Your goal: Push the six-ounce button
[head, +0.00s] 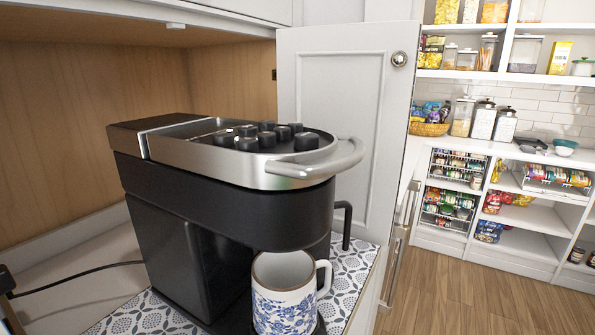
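The black and silver coffee machine (225,200) stands in the cabinet nook, its top panel in clear view. Several raised dark round buttons (306,141) sit close together on that panel, inside a curved silver handle (345,160). Their labels are too small to read, so I cannot tell which one is the six-ounce button. A white mug with blue flowers (287,298) stands upright under the machine's head. The mug's lower edge is cut off by the picture. Neither of my grippers is in view.
An open white cabinet door (335,130) stands just behind and right of the machine. A patterned mat (345,290) lies under it. A black cord (80,278) runs to the left. Pantry shelves (535,80) stand at the far right. The space above the buttons is clear.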

